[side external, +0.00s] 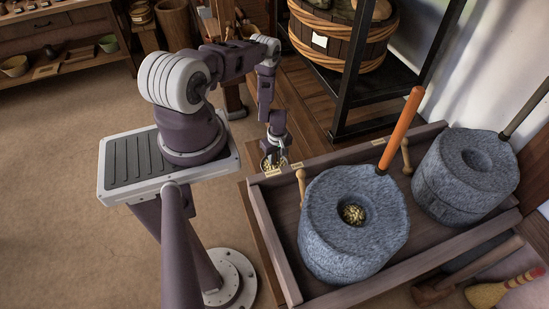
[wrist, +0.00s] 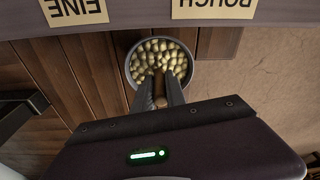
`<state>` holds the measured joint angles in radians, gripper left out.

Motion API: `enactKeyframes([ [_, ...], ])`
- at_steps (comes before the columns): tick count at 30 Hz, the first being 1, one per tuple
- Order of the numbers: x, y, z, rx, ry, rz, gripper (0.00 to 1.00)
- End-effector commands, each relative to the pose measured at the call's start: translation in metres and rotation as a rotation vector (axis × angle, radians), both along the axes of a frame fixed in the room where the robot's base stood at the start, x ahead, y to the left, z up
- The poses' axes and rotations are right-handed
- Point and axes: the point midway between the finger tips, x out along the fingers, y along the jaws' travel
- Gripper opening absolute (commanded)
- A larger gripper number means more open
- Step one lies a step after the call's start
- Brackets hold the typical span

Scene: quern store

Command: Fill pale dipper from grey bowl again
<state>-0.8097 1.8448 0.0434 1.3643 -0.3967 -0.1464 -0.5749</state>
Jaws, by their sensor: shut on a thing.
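The grey bowl (wrist: 133,72), round and full of pale yellowish grains, shows in the wrist view just beyond my fingertips. It also shows, small and partly covered by my gripper, in the side view (side external: 264,166). My gripper (wrist: 161,80) is over the bowl's near rim, its two dark fingers shut on a narrow brown piece (wrist: 160,88). This looks like the handle of the pale dipper. The dipper's scoop cannot be made out among the grains. In the side view my gripper (side external: 275,158) points down at the bowl.
Labels ROUGH (wrist: 214,8) and FINE (wrist: 72,11) are on the wooden tray edge (wrist: 140,20) beside the bowl. In the tray stands a stone quern (side external: 330,245) with grain in its eye and an upright orange handle (side external: 401,130). A second quern (side external: 465,180) stands to its right.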

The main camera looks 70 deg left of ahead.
Motion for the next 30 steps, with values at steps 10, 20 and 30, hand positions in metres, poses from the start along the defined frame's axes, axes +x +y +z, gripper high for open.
enactKeyframes([
  [10,0.000,0.000,0.000,0.000,0.000,0.000,0.00],
  [20,0.000,0.001,0.022,0.000,0.000,0.001,0.00],
  [30,0.000,0.001,0.054,0.000,-0.001,0.001,0.00],
])
